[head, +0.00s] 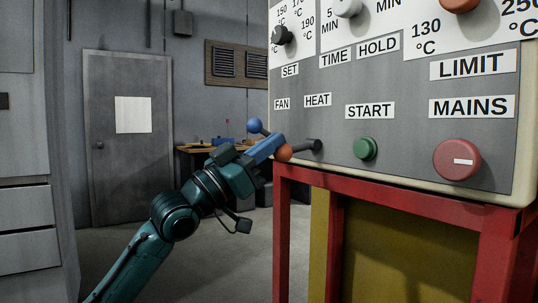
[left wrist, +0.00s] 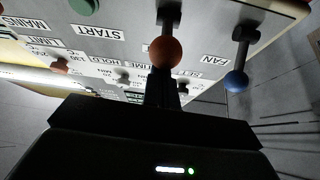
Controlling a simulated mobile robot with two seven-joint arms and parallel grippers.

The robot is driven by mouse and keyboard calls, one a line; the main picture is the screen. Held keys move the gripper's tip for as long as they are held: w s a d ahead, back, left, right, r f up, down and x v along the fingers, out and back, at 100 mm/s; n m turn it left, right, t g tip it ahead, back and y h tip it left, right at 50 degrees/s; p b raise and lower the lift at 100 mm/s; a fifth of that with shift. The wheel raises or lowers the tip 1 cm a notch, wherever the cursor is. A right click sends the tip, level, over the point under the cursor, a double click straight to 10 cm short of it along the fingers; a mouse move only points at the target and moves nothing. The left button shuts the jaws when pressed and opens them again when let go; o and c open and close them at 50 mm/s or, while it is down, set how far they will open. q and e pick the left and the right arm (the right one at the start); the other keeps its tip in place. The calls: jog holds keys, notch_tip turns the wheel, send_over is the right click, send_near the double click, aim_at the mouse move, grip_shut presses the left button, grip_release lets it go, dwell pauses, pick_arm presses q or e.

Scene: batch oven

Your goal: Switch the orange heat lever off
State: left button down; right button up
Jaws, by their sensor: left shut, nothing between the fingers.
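The orange heat lever is a dark rod with an orange ball end (head: 284,152), sticking out from the panel below the HEAT label. The orange ball also shows in the left wrist view (left wrist: 166,52), directly in line with my fingers. My left gripper (head: 270,147) is shut and empty, its tips right beside the orange ball. I cannot tell whether they touch it. The fan lever has a blue ball (head: 254,125), which also shows in the left wrist view (left wrist: 236,80), a little to the right of the orange one. My right gripper is in neither view.
The green START button (head: 366,149) and red MAINS knob (head: 457,160) sit to the right on the panel. Dials are above. A red frame (head: 283,230) stands under the panel. The floor to the left is clear, with a grey door (head: 125,180) behind.

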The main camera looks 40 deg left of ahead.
aim_at(277, 159)
pick_arm(q)
jog(key=shift+w+f+t+h+b, duration=0.25)
jog(key=shift+f+t+h+b, duration=0.15)
jog(key=shift+f+t+b, duration=0.6)
jog(key=shift+f, duration=0.35)
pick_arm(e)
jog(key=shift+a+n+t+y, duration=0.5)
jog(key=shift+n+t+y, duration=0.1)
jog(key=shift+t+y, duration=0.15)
pick_arm(q)
jog(key=shift+w+d+f, duration=0.1)
jog(key=shift+f, duration=0.2)
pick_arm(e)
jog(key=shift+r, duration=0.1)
